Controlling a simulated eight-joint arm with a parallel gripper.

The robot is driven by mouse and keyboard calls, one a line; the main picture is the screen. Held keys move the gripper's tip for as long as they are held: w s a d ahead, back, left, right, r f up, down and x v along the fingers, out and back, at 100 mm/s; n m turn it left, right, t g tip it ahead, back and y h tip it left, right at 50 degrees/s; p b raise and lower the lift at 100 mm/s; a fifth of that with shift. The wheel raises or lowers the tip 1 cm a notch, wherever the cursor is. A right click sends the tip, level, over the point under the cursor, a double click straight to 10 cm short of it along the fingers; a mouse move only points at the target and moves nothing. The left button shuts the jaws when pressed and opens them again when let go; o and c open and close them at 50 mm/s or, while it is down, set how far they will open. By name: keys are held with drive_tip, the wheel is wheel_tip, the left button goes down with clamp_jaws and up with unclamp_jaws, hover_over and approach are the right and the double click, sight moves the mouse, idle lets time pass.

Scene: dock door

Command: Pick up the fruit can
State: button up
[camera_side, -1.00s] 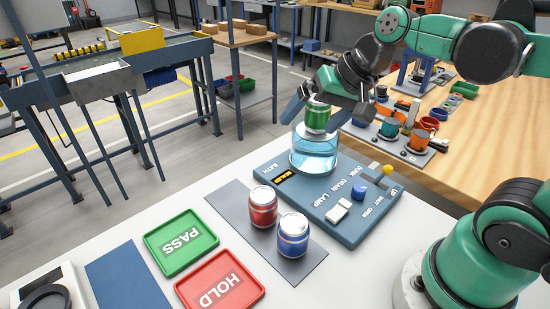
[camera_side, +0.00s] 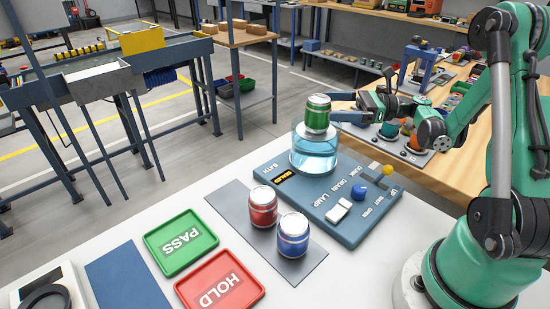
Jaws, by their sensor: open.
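A green can (camera_side: 317,115) with a silver lid stands upright at the top of the round glass bath (camera_side: 314,158) of blue water. A red can (camera_side: 263,206) and a blue can (camera_side: 293,236) stand upright on a dark grey mat (camera_side: 234,200) at the front. I cannot read the labels, so I cannot tell which is the fruit can. My gripper (camera_side: 338,108) is open and points left, just right of the green can. Its fingers are close to the can; whether they reach around it is unclear.
The bath stands on a blue panel (camera_side: 350,228) with a white switch (camera_side: 338,211), a blue knob (camera_side: 360,187) and a yellow knob (camera_side: 388,170). A green PASS tray (camera_side: 181,266) and a red HOLD tray (camera_side: 246,296) lie at front left.

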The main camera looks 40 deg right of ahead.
sight(310, 106)
drive_tip(key=shift+w+a+f, duration=0.15)
drive_tip(key=shift+a+f, duration=0.05)
drive_tip(key=shift+x, duration=2.65)
clamp_jaws()
